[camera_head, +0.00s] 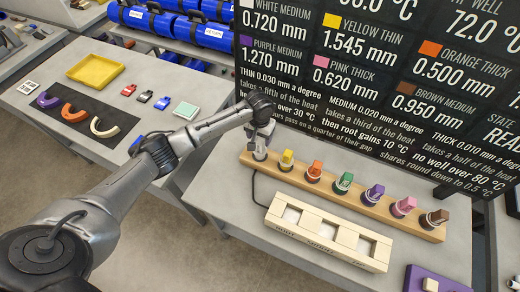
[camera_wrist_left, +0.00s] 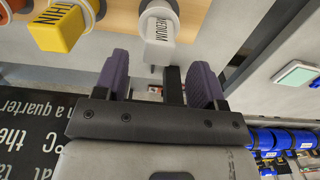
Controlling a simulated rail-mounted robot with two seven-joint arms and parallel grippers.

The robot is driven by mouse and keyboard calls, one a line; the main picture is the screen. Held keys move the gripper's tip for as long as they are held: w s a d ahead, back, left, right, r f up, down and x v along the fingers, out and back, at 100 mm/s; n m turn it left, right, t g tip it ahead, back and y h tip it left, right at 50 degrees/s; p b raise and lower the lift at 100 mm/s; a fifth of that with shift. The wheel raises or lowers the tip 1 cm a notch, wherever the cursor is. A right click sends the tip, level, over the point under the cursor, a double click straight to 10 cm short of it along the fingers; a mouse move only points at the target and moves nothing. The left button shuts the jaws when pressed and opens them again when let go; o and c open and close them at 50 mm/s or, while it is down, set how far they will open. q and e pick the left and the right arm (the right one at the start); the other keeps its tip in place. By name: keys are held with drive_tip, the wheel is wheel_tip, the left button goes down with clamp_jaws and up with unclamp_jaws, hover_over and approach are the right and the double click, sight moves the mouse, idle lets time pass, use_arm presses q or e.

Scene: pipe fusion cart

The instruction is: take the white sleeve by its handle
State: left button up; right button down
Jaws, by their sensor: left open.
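The white sleeve (camera_head: 260,153) stands at the left end of the wooden rack (camera_head: 330,197). In the left wrist view its white handle (camera_wrist_left: 159,36), lettered "MEDIUM", points toward the gap between my fingers. My left gripper (camera_head: 263,134) is directly over the sleeve and partly hides it. No contact with the handle shows. My right gripper is not in view.
The yellow sleeve (camera_head: 286,160) stands close beside the white one, with orange (camera_head: 314,171), green, purple, pink and brown sleeves further right. A pale wooden block with square openings (camera_head: 328,232) lies in front. A black sign board (camera_head: 390,80) rises close behind the rack.

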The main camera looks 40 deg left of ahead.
sight(260, 142)
use_arm(q)
drive_tip(key=shift+d+f, duration=0.1)
drive_tip(key=shift+f, duration=3.2)
drive_tip(key=c, duration=1)
